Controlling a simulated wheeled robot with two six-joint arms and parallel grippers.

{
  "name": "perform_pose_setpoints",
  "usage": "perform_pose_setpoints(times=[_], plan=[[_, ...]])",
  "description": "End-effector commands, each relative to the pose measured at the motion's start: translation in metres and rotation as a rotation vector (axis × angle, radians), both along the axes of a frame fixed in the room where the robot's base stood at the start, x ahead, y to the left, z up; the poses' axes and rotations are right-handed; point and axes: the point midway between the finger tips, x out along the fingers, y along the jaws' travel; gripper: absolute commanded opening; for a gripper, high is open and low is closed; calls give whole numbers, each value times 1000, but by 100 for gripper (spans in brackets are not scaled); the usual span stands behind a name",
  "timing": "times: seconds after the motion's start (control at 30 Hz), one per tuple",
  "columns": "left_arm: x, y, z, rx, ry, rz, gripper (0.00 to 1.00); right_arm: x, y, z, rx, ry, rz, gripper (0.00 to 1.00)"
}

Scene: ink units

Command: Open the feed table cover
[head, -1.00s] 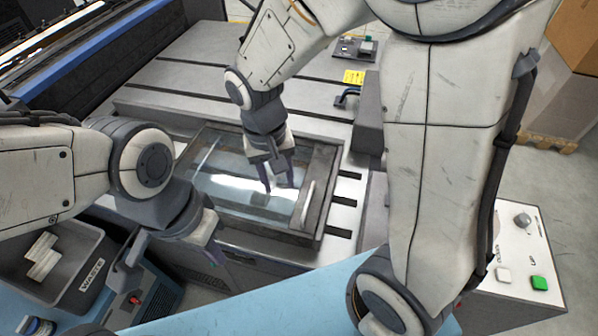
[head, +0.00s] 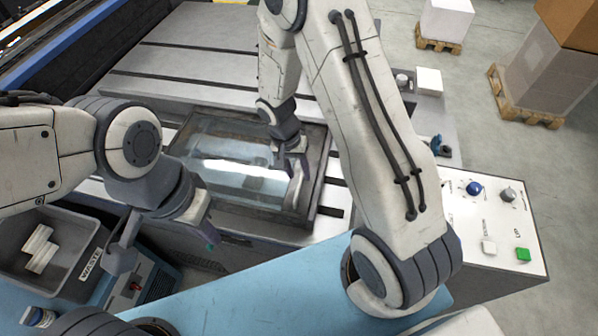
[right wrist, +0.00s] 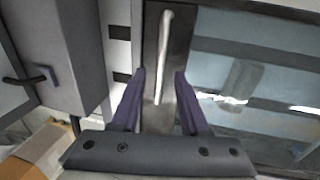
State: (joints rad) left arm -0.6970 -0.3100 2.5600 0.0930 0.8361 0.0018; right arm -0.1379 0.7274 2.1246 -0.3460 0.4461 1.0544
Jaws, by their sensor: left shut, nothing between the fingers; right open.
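The feed table cover (head: 232,157) is a clear panel in a dark frame, lying flat and closed on the feed table. Its pale bar handle (head: 296,189) runs along the right side; it also shows in the right wrist view (right wrist: 164,58). My right gripper (head: 292,172) is above the cover's right side, close to the handle. In the right wrist view my right gripper (right wrist: 160,78) is open, with the near end of the handle between its fingers in the picture; neither finger visibly touches it. My left gripper (head: 210,243) is shut and empty, in front of the cover's left part.
A grey waste bin (head: 88,262) with white blocks stands at lower left. A control panel (head: 500,235) with a green button is at right. My right arm crosses in front of the table's right side. Pallets with boxes stand on the floor at upper right.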

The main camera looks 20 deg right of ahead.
Motion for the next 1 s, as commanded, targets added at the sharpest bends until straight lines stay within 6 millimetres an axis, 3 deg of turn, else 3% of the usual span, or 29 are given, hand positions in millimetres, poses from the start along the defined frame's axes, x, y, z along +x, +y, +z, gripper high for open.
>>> perform_pose_setpoints(times=[0.13,0.43,0.47,0.57,1.0], plan=[[0,0,2,0,0,0,0,-1,-2,-12,1,1,0,45],[0,0,2,0,0,0,0,-1,-2,-15,1,-2,0,45],[0,0,2,0,0,0,0,-1,-2,-15,1,-2,0,41],[0,0,2,0,0,0,0,-1,-2,-15,1,-2,0,3],[0,0,2,0,0,0,0,-1,-2,-15,2,-1,0,0]])
